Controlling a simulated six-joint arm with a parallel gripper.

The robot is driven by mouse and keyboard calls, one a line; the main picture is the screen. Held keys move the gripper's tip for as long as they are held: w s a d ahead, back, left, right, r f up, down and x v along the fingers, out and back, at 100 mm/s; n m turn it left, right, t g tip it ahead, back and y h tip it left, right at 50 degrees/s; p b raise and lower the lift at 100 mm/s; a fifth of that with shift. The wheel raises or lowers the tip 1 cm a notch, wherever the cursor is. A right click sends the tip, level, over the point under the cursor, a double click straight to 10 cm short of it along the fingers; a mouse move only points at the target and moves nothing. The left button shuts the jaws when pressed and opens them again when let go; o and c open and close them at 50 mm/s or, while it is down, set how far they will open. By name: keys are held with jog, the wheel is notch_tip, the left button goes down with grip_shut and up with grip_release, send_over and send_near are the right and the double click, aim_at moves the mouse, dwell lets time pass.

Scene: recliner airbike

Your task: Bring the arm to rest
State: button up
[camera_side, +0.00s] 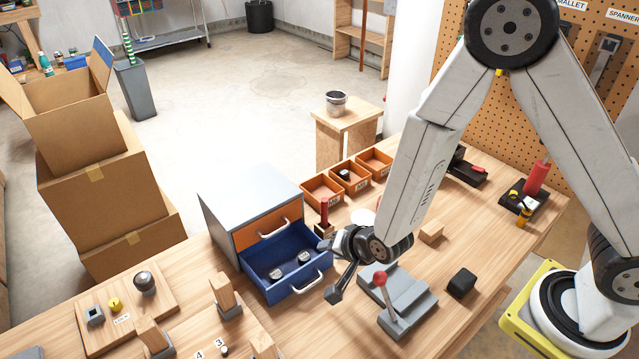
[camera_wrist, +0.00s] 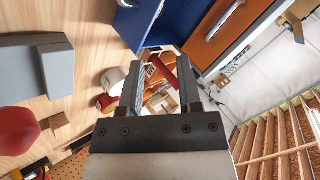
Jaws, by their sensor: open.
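My gripper (camera_side: 327,272) is open in the side view, with its two dark fingers spread apart. It hangs in the air over the bench, just right of the open blue drawer (camera_side: 268,262) and left of the red-knobbed lever (camera_side: 382,284). In the wrist view the fingers of my gripper (camera_wrist: 161,75) stand apart, and nothing is clearly held between them. A red-handled item (camera_wrist: 163,74) shows behind the fingers. It also shows upright by the cabinet in the side view (camera_side: 324,212).
The grey lever block (camera_side: 408,297) stands close to my gripper. Orange bins (camera_side: 322,190) sit behind it. A black block (camera_side: 461,282) and a wooden block (camera_side: 431,232) are to the right. A board with parts (camera_side: 125,310) is front left. Bare bench lies around the black block.

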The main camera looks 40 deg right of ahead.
jog(key=s+d+r+n+g, duration=0.6)
jog(key=s+d+r+n, duration=0.4)
jog(key=d, duration=0.3)
jog(key=shift+d+r+n+h, duration=0.2)
jog(key=shift+r+n+h, duration=0.15)
jog(key=shift+r, duration=0.35)
jog(key=shift+o, duration=0.2)
dwell(0.6)
jog(key=shift+o, duration=0.3)
jog(key=shift+w, duration=0.1)
